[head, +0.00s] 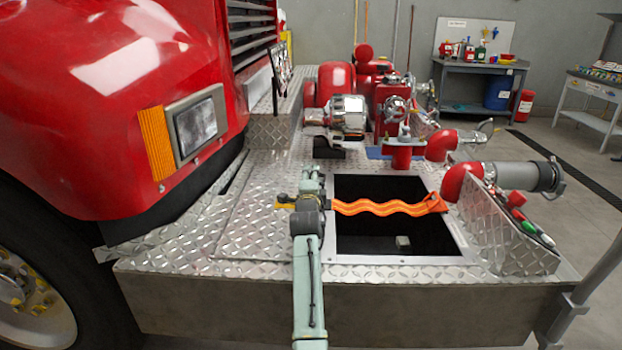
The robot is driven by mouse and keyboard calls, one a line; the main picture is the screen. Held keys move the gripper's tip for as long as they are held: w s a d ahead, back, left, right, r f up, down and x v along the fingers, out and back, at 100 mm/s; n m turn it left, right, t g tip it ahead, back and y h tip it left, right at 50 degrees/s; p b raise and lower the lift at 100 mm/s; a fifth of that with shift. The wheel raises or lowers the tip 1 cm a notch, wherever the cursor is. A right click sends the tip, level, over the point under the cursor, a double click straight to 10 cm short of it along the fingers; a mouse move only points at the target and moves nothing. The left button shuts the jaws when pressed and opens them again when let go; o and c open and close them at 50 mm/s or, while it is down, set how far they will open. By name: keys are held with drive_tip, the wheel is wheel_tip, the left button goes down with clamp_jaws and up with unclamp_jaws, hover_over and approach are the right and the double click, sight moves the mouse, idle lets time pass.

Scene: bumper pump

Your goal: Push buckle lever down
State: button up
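An orange wavy strap (385,208) runs across the dark rectangular opening in the bumper deck. Its right end is at the red-orange piece (432,202) by the opening's right edge. A small yellow and dark piece (284,201) shows just left of my arm, in line with the strap; it may be part of the buckle. The buckle lever cannot be made out clearly. My pale green arm reaches in from the bottom and covers the strap's left end. My gripper is at the arm's far end, over the deck left of the opening; its fingers are not distinct.
The open well (390,240) has a pale frame in the diamond-plate deck (255,230). The red truck front (110,110) stands left. Chrome and red pump fittings (348,113) stand behind, and a grey capped pipe (520,177) is at right.

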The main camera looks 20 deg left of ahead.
drive_tip(key=shift+c, duration=0.5)
clamp_jaws()
idle(0.3)
